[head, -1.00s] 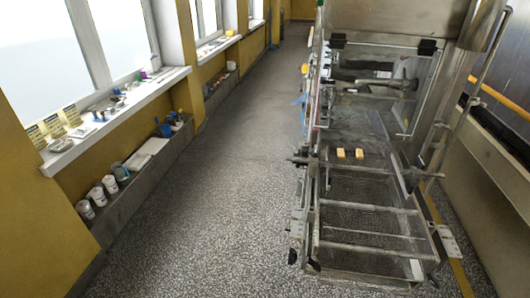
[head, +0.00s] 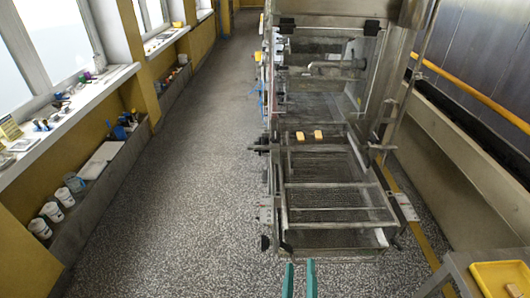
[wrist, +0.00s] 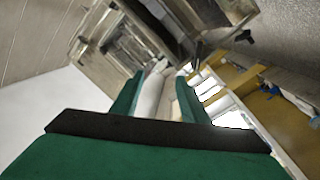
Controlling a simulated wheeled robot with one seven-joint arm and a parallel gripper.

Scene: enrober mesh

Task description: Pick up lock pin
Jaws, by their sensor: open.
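I cannot make out the lock pin for certain in either view. The steel enrober machine (head: 338,222) with its open mesh frame stands ahead in the head view. A small dark fitting (head: 258,149) sticks out from its left side; I cannot tell whether that is the pin. My gripper (head: 299,266) shows at the bottom of the head view as two teal fingers, parted and empty, short of the machine's near end. In the wrist view my gripper (wrist: 160,88) is open, with nothing between the fingers; the machine appears tilted beyond them.
Two small orange-yellow blocks (head: 309,135) lie on the machine. A yellow tray (head: 501,280) stands on a table at lower right. A windowsill (head: 70,108) and a ledge (head: 92,190) with cups run along the left wall. The speckled floor (head: 190,180) between is clear.

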